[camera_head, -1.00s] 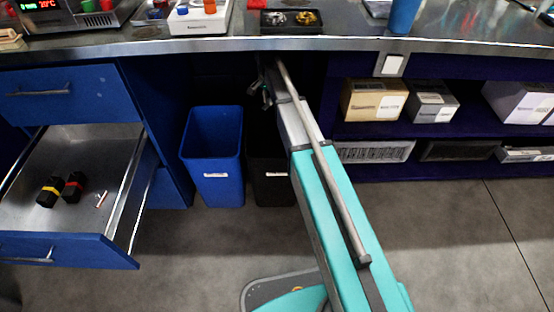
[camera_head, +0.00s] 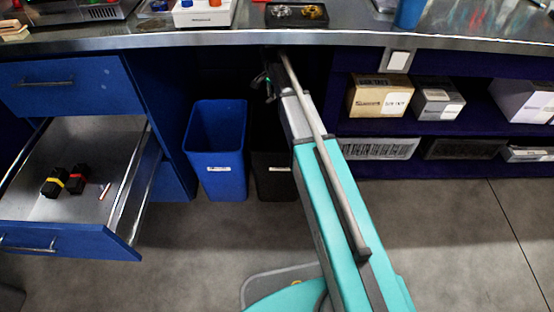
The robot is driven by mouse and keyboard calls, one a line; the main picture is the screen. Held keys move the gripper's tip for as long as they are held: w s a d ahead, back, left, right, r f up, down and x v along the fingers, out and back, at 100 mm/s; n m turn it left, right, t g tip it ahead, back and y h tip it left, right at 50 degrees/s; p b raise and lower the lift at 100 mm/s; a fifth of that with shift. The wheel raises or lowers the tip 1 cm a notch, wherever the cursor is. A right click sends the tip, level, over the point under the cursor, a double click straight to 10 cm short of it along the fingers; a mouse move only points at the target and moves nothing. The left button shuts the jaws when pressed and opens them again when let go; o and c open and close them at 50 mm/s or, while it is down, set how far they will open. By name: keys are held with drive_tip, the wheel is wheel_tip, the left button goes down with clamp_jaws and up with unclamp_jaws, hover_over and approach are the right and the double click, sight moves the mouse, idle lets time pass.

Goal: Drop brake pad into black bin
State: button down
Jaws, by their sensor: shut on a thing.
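The black bin (camera_head: 273,184) stands on the floor under the bench, just right of the blue bin. My arm partly covers it, and its inside is dark. My gripper (camera_head: 268,87) is under the bench edge, above the black bin's opening in the picture. It is small and in shadow there. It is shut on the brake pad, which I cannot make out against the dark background.
A blue bin (camera_head: 217,150) stands close on the left. An open drawer (camera_head: 85,215) holds dark blocks. The steel bench top (camera_head: 340,38) overhangs my gripper. A shelf with boxes (camera_head: 380,97) is on the right. The floor in front is clear.

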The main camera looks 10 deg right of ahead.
drive_tip(key=shift+f, duration=0.1)
drive_tip(key=s+d+f+b, duration=0.2)
drive_tip(key=d+f+b, duration=0.1)
drive_tip(key=f+b, duration=0.1)
drive_tip(key=shift+s+d+f, duration=0.15)
drive_tip(key=shift+d, duration=0.25)
drive_tip(key=shift+f+b, duration=0.1)
drive_tip(key=shift+b, duration=0.25)
drive_tip(key=shift+f+b, duration=2.85)
drive_tip(key=shift+f, duration=0.05)
drive_tip(key=c, duration=0.6)
unclamp_jaws()
